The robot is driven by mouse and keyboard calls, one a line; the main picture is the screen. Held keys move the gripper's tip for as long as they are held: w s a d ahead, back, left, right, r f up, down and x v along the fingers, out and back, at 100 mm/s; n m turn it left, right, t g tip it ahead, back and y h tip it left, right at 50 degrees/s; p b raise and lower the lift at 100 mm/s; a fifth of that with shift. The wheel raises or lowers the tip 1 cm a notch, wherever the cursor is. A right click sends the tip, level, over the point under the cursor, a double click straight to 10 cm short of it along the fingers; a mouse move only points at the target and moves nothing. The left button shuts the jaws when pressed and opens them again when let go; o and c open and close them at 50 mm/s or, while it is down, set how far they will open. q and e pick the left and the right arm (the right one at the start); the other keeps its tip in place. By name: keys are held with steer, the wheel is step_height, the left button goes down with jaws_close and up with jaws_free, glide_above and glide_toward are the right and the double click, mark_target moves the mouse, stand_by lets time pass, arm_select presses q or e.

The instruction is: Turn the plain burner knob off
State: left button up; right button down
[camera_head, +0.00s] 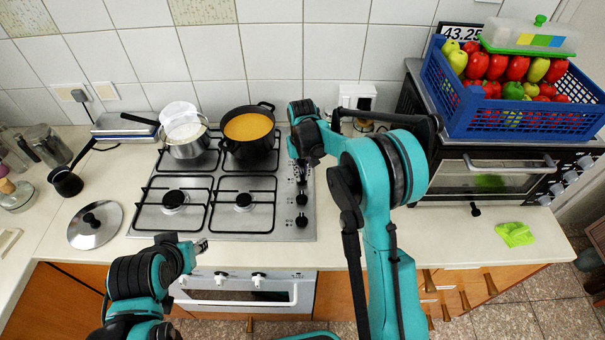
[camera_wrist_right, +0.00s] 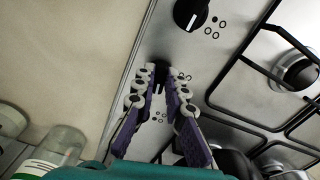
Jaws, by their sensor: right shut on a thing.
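The steel gas hob (camera_head: 222,228) has a column of black knobs (camera_head: 301,221) along its right side. My right gripper (camera_head: 301,172) is over this column and mostly hidden by its own arm in the head view. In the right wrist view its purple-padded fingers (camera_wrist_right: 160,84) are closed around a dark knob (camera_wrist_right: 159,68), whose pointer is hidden. Another black knob (camera_wrist_right: 190,14) with a white mark sits beside it, apart from the fingers. My left gripper (camera_head: 201,247) is low, in front of the hob's front edge, too small to read. I cannot tell which knob is the plain burner's.
A black pot (camera_head: 235,149) of orange food and a steel pot (camera_head: 185,149) stand on the back burners. A lid (camera_head: 88,232) lies left of the hob. A blue crate (camera_head: 463,115) of fruit sits on an oven (camera_head: 450,180) at right. A glass jar (camera_wrist_right: 58,145) shows near my right wrist.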

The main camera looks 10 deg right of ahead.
mark_target(302, 176)
steer(key=shift+a+m, duration=0.1)
steer(key=shift+m, duration=0.9)
steer(key=c, duration=1.6)
jaws_free()
steer(key=shift+o, duration=0.2)
step_height(302, 176, up, 12)
